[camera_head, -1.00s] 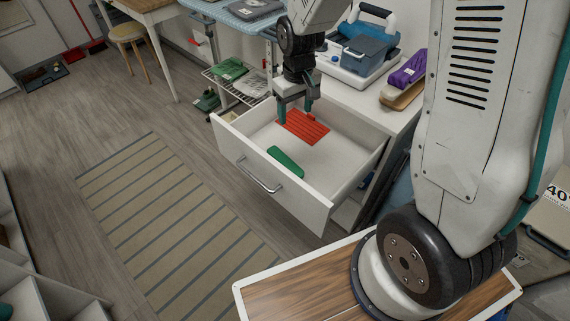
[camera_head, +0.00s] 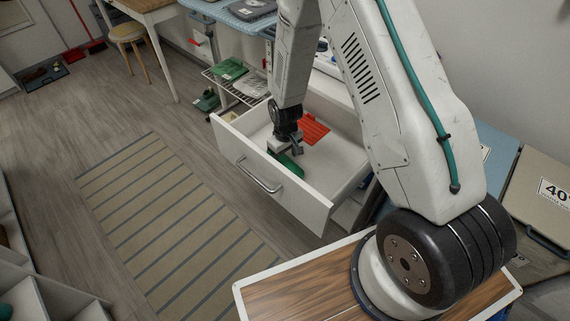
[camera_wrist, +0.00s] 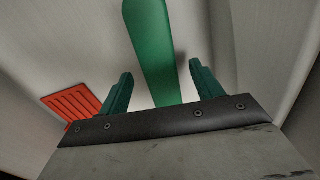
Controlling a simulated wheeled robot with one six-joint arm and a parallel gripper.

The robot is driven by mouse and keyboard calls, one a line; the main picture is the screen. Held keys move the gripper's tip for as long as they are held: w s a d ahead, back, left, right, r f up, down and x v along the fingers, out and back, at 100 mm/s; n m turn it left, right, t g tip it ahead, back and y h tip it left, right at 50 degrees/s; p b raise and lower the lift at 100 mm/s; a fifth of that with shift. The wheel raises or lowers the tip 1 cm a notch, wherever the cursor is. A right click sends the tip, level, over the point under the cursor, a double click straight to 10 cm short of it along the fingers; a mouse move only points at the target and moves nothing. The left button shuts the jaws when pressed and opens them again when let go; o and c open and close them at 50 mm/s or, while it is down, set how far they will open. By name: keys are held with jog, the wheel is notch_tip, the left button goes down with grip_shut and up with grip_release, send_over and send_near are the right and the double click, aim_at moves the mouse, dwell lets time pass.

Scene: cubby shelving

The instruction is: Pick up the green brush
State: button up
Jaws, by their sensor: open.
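The green brush (camera_head: 290,163) lies in the open white drawer, near its front panel. Only part of it shows in the head view, since my arm covers the rest. In the wrist view the green brush (camera_wrist: 152,45) runs from the top edge down between my two fingers. My gripper (camera_head: 286,148) is over the brush inside the drawer. In the wrist view my gripper (camera_wrist: 158,82) is open, with one green finger on each side of the brush and gaps between. I cannot tell how high the fingertips are above the drawer floor.
A red ribbed piece (camera_head: 313,129) lies at the back of the drawer, and it also shows in the wrist view (camera_wrist: 73,101). The drawer's front panel (camera_head: 262,179) and side walls surround the gripper. A striped rug (camera_head: 170,220) lies on the floor in front.

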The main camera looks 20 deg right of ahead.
aim_at(285, 160)
jog(key=shift+f, duration=1.35)
jog(key=c, duration=1.1)
jog(key=shift+c, duration=0.2)
notch_tip(285, 160, up, 10)
jog(key=shift+r, duration=0.1)
jog(key=shift+o, duration=1.4)
jog(key=shift+c, duration=0.5)
